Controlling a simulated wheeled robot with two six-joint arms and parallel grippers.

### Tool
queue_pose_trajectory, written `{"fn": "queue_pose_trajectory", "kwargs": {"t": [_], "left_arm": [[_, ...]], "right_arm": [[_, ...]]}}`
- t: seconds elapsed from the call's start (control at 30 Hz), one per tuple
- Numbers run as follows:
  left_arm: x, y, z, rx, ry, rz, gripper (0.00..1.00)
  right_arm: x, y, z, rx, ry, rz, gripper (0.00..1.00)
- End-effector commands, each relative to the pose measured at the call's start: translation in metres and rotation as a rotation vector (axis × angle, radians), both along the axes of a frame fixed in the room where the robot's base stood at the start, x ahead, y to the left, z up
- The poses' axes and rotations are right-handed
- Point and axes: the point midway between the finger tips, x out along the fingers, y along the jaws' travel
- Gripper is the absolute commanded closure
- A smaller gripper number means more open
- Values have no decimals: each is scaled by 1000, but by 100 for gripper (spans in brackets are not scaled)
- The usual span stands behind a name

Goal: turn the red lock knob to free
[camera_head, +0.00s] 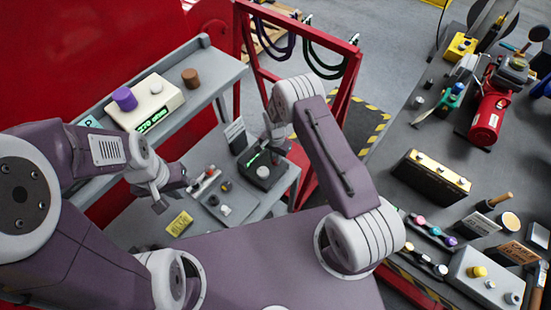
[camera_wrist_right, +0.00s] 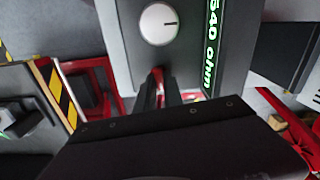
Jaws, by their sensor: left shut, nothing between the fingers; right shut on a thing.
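The dark device box (camera_head: 268,181) stands on the grey bench, with a green-lit display and a white dial (camera_head: 263,170). In the right wrist view, the dial (camera_wrist_right: 158,24) and the display (camera_wrist_right: 214,45) reading 540 ohm are close. My right gripper (camera_head: 274,151) is down at the box and shut on a small red part, seen as a sliver between the fingers (camera_wrist_right: 158,78); it appears to be the red lock knob. The fingers hide most of it, so its setting cannot be read. My left gripper (camera_head: 168,190) is shut and empty, left of the box.
A grey plate with small parts (camera_head: 230,205) and a yellow label (camera_head: 179,223) lie left of the box. A cream unit (camera_head: 150,105) with a purple knob (camera_head: 124,98) sits on the shelf behind. A red frame (camera_head: 345,90) stands behind my right arm.

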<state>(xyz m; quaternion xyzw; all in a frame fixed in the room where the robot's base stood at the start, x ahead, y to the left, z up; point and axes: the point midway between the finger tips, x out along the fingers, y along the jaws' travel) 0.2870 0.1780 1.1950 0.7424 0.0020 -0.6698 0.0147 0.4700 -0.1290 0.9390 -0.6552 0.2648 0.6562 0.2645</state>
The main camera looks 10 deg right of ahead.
Motion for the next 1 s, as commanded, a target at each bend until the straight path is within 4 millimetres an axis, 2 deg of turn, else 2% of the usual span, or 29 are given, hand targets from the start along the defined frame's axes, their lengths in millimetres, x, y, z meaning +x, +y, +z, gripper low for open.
{"fn": "queue_pose_trajectory", "kwargs": {"t": [0.03,0.4,1.0], "left_arm": [[0,0,-8,0,0,0,100],[0,0,-38,0,0,0,100],[0,0,-72,0,0,0,100]], "right_arm": [[1,0,-3,0,-3,35,100],[2,0,-3,1,-4,381,100],[2,0,-1,0,-4,948,100]]}}
